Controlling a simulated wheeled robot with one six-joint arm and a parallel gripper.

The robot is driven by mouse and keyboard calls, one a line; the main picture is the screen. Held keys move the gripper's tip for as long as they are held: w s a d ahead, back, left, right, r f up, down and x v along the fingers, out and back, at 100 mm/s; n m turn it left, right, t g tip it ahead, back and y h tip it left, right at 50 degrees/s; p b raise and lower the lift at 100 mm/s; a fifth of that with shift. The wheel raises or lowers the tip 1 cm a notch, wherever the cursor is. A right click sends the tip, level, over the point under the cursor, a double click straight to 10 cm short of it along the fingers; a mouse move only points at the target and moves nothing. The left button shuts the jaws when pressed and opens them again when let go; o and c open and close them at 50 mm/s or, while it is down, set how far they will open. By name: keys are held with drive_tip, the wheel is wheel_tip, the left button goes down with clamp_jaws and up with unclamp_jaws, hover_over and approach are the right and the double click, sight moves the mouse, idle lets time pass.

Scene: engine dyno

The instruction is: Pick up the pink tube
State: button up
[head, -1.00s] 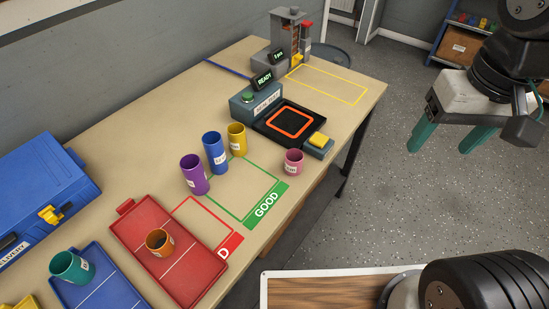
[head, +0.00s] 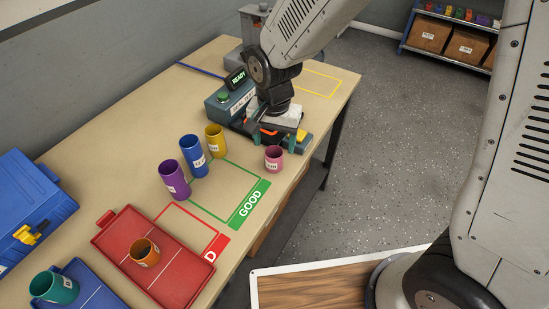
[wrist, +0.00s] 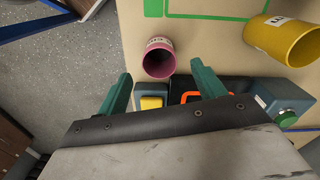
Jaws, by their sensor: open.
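The pink tube (head: 273,158) stands upright on the bench near its right edge, just right of the green GOOD outline. In the wrist view the pink tube (wrist: 159,58) shows its open top and a white label, beyond the fingertips and between their lines. My gripper (head: 272,138) is open and empty above the test station, behind the tube in the head view. Its two green fingers also show in the wrist view (wrist: 161,78), apart from the tube.
The yellow tube (head: 215,139), blue tube (head: 193,156) and purple tube (head: 174,180) stand left of the pink one. A red tray (head: 170,285) holds an orange tube (head: 145,252). The test station (head: 217,104) lies under my gripper. Bench between the pink and yellow tubes is clear.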

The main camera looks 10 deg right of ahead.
sight(274, 151)
wheel_tip(274, 151, down, 7)
drive_tip(key=shift+r, duration=0.15)
drive_tip(key=c, duration=1.1)
drive_tip(key=shift+r, duration=0.1)
